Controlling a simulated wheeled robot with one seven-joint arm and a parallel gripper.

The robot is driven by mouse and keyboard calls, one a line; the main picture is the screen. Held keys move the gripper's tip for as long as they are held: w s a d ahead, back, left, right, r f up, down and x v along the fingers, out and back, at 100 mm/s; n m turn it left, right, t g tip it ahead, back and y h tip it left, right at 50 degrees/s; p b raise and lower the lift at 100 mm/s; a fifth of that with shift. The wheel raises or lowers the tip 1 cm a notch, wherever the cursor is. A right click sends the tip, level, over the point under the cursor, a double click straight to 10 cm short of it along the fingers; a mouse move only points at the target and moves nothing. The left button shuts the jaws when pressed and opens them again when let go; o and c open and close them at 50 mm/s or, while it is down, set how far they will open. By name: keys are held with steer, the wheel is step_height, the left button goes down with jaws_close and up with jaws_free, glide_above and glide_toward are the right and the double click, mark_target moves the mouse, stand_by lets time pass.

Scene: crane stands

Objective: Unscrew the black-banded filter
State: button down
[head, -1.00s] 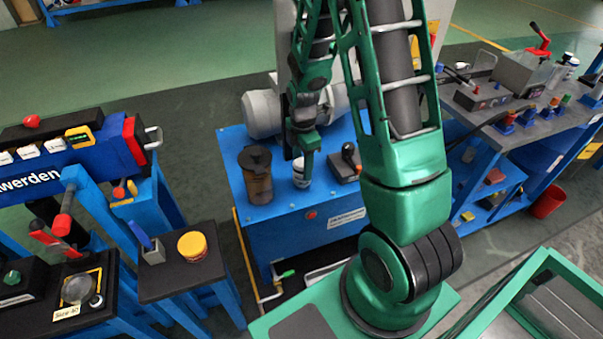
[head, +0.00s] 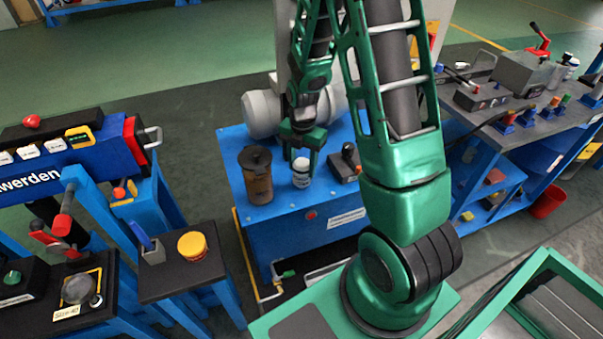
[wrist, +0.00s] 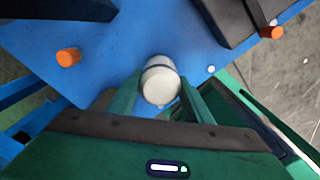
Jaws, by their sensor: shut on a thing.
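The black-banded filter is a small white cylinder (head: 300,177) on the blue hydraulic cabinet (head: 283,205). In the wrist view the white filter (wrist: 161,84) shows a dark band near its far end. My gripper (head: 301,160) points down over it, with one green finger on each side. In the wrist view the fingers of my gripper (wrist: 160,92) are closed against its sides. The filter's lower end is partly hidden, so I cannot tell whether it still touches its seat.
A brown canister with a dark lid (head: 257,174) stands left of the filter. A dark block with a black knob (head: 347,163) stands to the right. A grey motor (head: 262,114) lies behind. A yellow-red cap (head: 192,246) sits on a separate black stand.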

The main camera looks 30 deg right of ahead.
steer(key=shift+n, duration=0.4)
steer(key=n, duration=0.5)
steer(key=c, duration=0.8)
jaws_free()
steer(key=shift+c, duration=1)
